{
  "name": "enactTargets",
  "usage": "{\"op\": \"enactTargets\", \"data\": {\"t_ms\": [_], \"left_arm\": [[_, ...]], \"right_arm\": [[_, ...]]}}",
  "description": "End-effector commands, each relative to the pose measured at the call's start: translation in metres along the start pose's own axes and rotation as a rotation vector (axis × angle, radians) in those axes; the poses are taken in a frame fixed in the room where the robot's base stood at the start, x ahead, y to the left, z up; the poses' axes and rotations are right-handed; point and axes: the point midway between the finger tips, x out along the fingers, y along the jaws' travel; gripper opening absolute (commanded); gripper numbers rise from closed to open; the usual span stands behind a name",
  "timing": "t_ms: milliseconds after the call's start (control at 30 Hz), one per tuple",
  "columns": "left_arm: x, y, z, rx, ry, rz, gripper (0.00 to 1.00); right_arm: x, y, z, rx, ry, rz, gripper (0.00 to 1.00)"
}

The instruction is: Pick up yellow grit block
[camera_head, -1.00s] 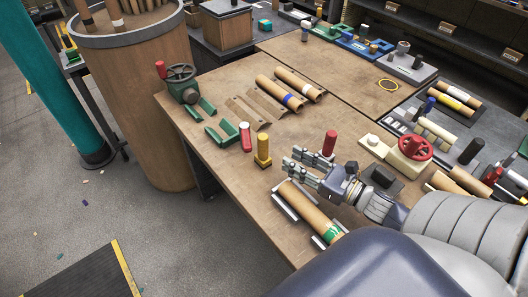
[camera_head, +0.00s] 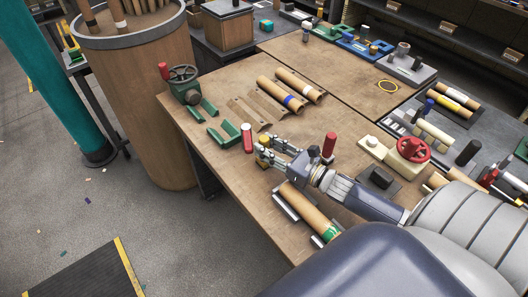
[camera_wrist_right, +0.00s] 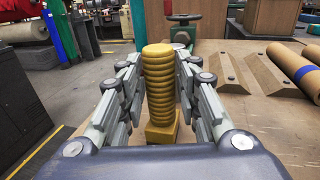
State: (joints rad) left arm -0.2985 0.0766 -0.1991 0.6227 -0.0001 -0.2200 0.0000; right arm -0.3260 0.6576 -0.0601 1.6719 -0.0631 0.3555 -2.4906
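The yellow grit block (camera_wrist_right: 159,85) is a ribbed yellow post on a square base. It stands upright on the wooden table near its left edge. In the head view only parts of it show, such as its yellow top (camera_head: 265,139), because my right gripper (camera_head: 263,151) covers the rest. In the right wrist view my gripper's two fingers stand on either side of the post, with narrow gaps between them and the yellow surface. The gripper is open around the block. My left gripper is not in view.
A red and white post (camera_head: 247,137) stands close left of the block. A red post (camera_head: 329,145) stands right of my gripper. A brown roll (camera_head: 307,211) lies on a holder below it. Green brackets (camera_head: 222,133) and a green valve (camera_head: 184,88) are farther left.

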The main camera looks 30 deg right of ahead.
Motion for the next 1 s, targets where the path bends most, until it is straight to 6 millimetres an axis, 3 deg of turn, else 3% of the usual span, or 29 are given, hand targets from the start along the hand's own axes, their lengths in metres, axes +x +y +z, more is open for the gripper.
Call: {"op": "enactTargets", "data": {"t_ms": [200, 333, 767, 1000], "left_arm": [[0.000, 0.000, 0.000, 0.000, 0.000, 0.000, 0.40], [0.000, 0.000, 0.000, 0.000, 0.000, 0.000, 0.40], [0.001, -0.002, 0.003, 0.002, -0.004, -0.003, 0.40], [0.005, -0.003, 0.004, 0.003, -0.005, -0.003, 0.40]], "right_arm": [[0.000, 0.000, 0.000, 0.001, 0.000, 0.000, 0.29], [0.000, 0.000, 0.000, 0.001, 0.000, 0.000, 0.01], [0.000, 0.000, 0.005, 0.001, -0.002, 0.001, 0.00], [0.000, 0.000, 0.030, -0.002, -0.003, 0.002, 0.00]]}}
